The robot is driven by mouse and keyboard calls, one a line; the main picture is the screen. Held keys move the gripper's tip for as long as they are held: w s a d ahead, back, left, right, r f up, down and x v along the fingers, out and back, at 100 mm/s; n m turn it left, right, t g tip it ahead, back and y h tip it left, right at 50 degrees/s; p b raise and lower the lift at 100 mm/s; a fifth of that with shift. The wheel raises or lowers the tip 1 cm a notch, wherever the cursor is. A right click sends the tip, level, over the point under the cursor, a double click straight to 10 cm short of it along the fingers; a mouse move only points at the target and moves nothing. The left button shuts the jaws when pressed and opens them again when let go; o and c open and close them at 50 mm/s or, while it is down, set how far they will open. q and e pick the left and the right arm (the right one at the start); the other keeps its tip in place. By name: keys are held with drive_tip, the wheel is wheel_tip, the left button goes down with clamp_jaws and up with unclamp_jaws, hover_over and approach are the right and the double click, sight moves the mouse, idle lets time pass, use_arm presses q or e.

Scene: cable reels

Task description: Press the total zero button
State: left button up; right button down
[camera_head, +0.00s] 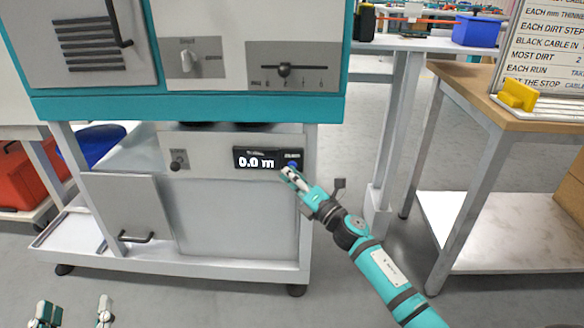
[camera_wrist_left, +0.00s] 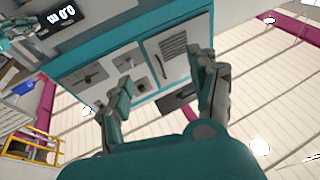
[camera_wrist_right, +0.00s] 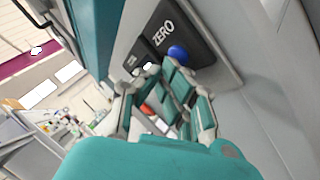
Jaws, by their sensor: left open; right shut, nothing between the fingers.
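The blue button (camera_head: 293,163) sits at the right end of a dark display panel (camera_head: 257,164) that reads 0.0 m. In the right wrist view the blue button (camera_wrist_right: 178,53) is beside the word ZERO, just beyond the fingers. My right gripper (camera_head: 286,171) is shut and empty, its tips close to the button; I cannot tell whether they touch it. It also shows in the right wrist view (camera_wrist_right: 158,72). My left gripper (camera_head: 76,305) is open and empty at the lower left, low in front of the machine, and also shows in the left wrist view (camera_wrist_left: 160,72).
The grey and teal machine (camera_head: 190,107) carries a knob (camera_head: 179,160) left of the display and a slider (camera_head: 288,69) above. A wooden-topped table (camera_head: 470,105) with a yellow block (camera_head: 518,94) stands at right. Grey floor is open between them.

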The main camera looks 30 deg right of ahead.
use_arm(q)
drive_tip(key=shift+r, duration=0.15)
drive_tip(key=shift+w+a+f+g+p, duration=0.15)
drive_tip(key=shift+f+g, duration=0.25)
drive_tip(key=shift+f, duration=0.25)
drive_tip(key=shift+w+d+f+g+p, duration=0.15)
drive_tip(key=shift+f+g, duration=0.25)
drive_tip(key=shift+f, duration=0.25)
use_arm(e)
drive_tip(key=shift+s+a, duration=0.35)
drive_tip(key=shift+s, duration=0.35)
use_arm(q)
drive_tip(key=shift+s+a, duration=0.1)
drive_tip(key=shift+s+a+f+g+y+p, duration=0.15)
drive_tip(key=shift+f+g+y+p, duration=0.1)
drive_tip(key=shift+f+g, duration=0.55)
drive_tip(key=shift+s+a+f+g+y+p, duration=0.1)
drive_tip(key=shift+a+f+g+y+p, duration=0.2)
drive_tip(key=shift+f, duration=0.85)
drive_tip(key=shift+s+a+f+g+y+p, duration=0.15)
drive_tip(key=shift+f+g+y, duration=0.1)
drive_tip(key=shift+f+g, duration=0.6)
use_arm(e)
drive_tip(key=shift+s+a, duration=0.45)
drive_tip(key=shift+s, duration=0.25)
drive_tip(key=shift+s+a, duration=0.45)
drive_tip(key=shift+s, duration=0.25)
drive_tip(key=shift+s+a, duration=0.45)
drive_tip(key=shift+s, duration=0.25)
